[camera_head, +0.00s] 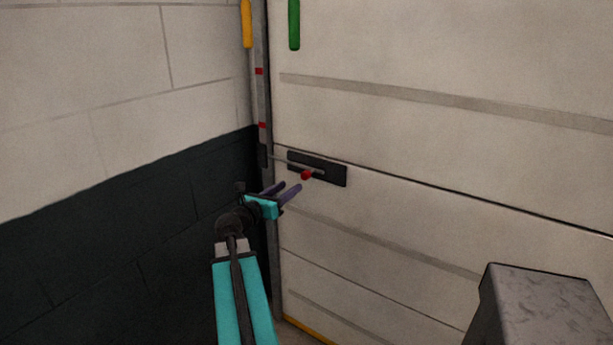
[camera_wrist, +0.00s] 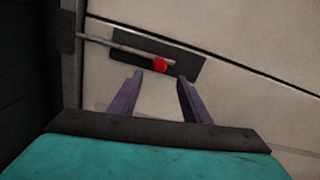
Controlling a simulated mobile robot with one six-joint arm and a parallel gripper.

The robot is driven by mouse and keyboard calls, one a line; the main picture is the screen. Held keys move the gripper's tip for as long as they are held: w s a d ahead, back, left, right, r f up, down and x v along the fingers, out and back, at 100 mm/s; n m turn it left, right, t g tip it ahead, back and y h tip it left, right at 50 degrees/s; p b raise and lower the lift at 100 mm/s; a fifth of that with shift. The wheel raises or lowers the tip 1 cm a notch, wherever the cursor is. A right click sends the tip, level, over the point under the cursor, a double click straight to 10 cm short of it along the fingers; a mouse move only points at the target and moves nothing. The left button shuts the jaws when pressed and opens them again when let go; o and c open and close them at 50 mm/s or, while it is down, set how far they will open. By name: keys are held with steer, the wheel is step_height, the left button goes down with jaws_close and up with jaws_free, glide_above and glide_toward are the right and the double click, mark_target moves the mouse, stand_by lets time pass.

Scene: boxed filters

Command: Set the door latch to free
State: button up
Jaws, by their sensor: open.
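The door latch is a thin grey bar (camera_head: 287,161) with a red knob (camera_head: 306,174), set on a dark plate (camera_head: 335,174) on the pale panelled door (camera_head: 430,150). The bar's left end reaches the dark block on the door frame. My gripper (camera_head: 290,189) is open and empty, just below and left of the red knob. In the wrist view the red knob (camera_wrist: 160,65) lies beyond and between the two purple fingertips (camera_wrist: 160,78), with the bar (camera_wrist: 125,47) running left from it to the frame. Whether a fingertip touches the knob cannot be told.
A grey door frame rail (camera_head: 262,100) with red marks stands left of the door. Yellow (camera_head: 247,22) and green (camera_head: 294,24) strips hang above. A wall (camera_head: 120,110) closes in on the left. A grey box-like block (camera_head: 540,305) stands at lower right.

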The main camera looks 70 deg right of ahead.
mark_target(303, 177)
steer(key=p+x, duration=0.1)
steer(key=x, duration=1)
steer(key=shift+d, duration=0.2)
jaws_close()
